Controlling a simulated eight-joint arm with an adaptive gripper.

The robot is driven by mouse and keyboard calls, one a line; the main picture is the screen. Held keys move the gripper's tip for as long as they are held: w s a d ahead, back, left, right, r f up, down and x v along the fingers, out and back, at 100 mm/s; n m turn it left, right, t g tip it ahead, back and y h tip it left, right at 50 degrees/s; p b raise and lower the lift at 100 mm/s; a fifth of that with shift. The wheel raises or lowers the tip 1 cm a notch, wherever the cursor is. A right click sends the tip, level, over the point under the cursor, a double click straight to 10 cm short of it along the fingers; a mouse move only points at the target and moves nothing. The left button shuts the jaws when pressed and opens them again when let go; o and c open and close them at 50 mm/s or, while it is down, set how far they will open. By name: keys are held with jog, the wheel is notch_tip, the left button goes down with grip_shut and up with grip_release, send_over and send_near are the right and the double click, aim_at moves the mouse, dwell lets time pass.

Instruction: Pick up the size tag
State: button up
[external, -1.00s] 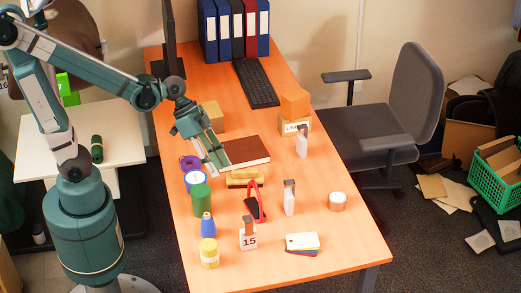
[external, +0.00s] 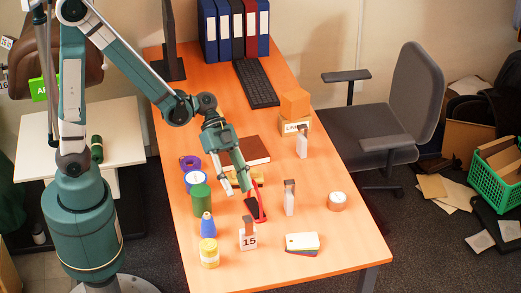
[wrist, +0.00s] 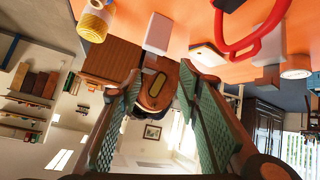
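The size tag (external: 248,241) is a white tag marked 15 with a brownish clip on top. It stands upright near the front of the orange table. In the wrist view a white upright piece (wrist: 158,32), probably this tag, shows at the top; its number is not visible there. My gripper (external: 244,186) hangs above the table, farther back than the tag and apart from it, close to the red-looped item. In the wrist view my gripper (wrist: 160,82) is open, its two green-padded fingers apart with nothing clearly held.
Clear tabletop lies farther right.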

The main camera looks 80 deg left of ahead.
aim_at(245, 223)
jog(key=shift+w+d+f+m+g+h+p, duration=0.15)
jog(key=shift+d+f+m+g+h+p, duration=0.15)
jog(key=shift+d+m+h, duration=0.45)
jog(key=shift+w+d+f+m+g+h+p, duration=0.2)
jog(key=shift+d+f+m+h, duration=0.35)
jog(key=shift+m, duration=0.45)
jog(key=shift+w+d+f+m+g+h+p, duration=0.1)
jog(key=shift+d+f+m+g+h+p, duration=0.15)
jog(key=shift+d+m+h, duration=0.45)
jog(key=shift+d, duration=0.1)
jog(key=shift+x, duration=1.3)
jog(key=shift+s, duration=0.1)
jog(key=shift+f+b+x, duration=0.25)
jog(key=shift+b+x, duration=0.5)
jog(key=shift+x, duration=1.75)
